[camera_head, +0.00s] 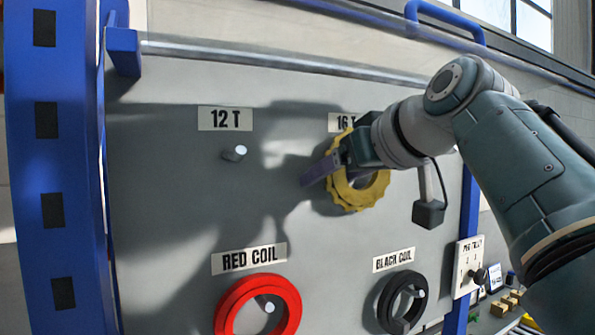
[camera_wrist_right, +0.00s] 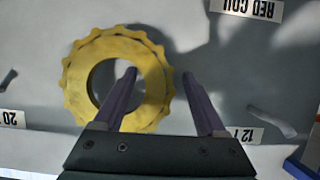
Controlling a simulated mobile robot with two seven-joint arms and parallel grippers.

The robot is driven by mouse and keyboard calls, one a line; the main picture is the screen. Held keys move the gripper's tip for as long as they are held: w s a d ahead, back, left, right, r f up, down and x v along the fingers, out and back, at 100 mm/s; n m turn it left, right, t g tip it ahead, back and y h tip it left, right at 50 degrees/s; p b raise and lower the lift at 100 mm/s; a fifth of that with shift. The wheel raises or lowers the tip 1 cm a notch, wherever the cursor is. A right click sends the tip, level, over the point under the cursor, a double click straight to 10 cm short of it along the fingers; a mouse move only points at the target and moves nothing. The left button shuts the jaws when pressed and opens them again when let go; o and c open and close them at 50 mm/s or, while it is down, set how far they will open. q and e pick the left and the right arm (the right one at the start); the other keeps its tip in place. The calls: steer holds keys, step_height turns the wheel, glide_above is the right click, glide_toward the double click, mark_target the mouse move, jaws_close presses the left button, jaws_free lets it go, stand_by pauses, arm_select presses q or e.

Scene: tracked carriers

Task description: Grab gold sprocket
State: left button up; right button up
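The gold sprocket (camera_head: 345,193) is a toothed ring on the grey panel, just below the 16 T label (camera_head: 342,122). My right gripper (camera_head: 322,172) is at its upper left side in the head view and covers part of it. In the right wrist view the sprocket (camera_wrist_right: 78,92) shows nearly whole, and my right gripper (camera_wrist_right: 159,75) is open. One purple finger lies over the ring's hole and the other outside the rim, so the rim is between them, with gaps. I cannot tell how deep the fingers reach. My left gripper is not in view.
An empty peg (camera_head: 234,153) sticks out below the 12 T label (camera_head: 225,119). A red coil (camera_head: 232,301) and a black coil (camera_head: 388,303) hang on pegs lower down. A dark block (camera_head: 429,214) hangs right of the sprocket. A blue post (camera_head: 50,160) stands at the left.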

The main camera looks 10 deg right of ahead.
steer(key=shift+f, duration=0.1)
jaws_close()
stand_by(0.7)
